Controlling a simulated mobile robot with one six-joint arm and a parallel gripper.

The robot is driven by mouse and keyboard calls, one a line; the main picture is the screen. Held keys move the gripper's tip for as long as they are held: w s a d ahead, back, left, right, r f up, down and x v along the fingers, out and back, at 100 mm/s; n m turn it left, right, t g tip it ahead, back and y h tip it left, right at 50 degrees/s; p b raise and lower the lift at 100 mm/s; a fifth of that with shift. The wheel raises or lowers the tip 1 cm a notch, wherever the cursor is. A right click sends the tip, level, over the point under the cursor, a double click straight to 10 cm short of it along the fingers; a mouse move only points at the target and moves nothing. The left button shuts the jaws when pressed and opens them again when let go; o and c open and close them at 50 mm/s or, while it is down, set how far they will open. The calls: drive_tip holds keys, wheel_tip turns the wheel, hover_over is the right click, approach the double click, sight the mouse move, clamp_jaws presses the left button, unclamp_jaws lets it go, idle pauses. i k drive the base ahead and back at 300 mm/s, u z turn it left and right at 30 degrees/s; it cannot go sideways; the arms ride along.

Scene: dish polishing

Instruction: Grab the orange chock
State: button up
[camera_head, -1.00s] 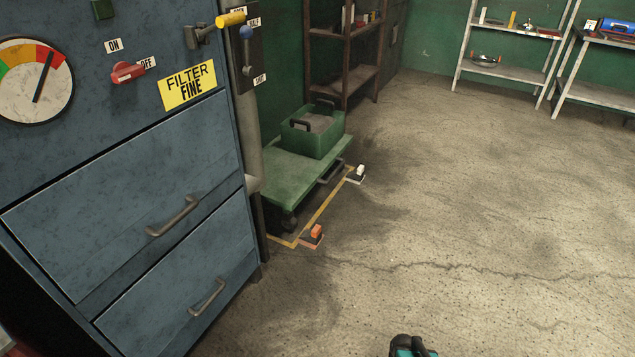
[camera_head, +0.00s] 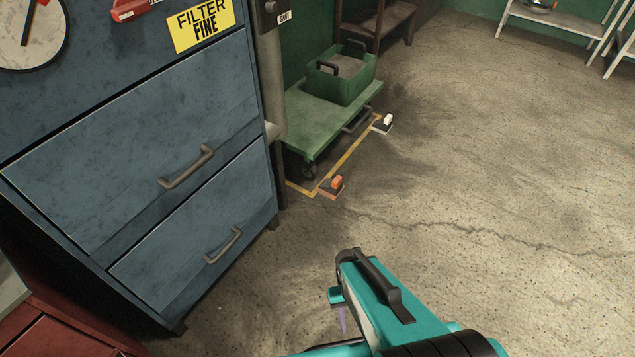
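The orange chock (camera_head: 337,182) sits on the floor at the near corner of the yellow floor line, by the front wheel of the green cart (camera_head: 325,120). It is a small orange block on a darker reddish base. A similar white chock (camera_head: 386,120) sits farther back along the same line. My teal and black gripper (camera_head: 352,258) is at the bottom centre of the picture, nearer to the camera than the orange chock and apart from it. Its fingers cannot be made out clearly, so I cannot tell whether it is open or shut.
A green bin (camera_head: 341,78) stands on the cart. A blue cabinet (camera_head: 140,150) with drawer handles fills the left. A red unit (camera_head: 45,330) is at the lower left. Shelves stand at the back. The floor (camera_head: 480,150) to the right is clear.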

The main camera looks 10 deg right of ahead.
sight(333, 187)
drive_tip(key=u, duration=0.85)
drive_tip(key=i, duration=1)
drive_tip(key=u, duration=0.55)
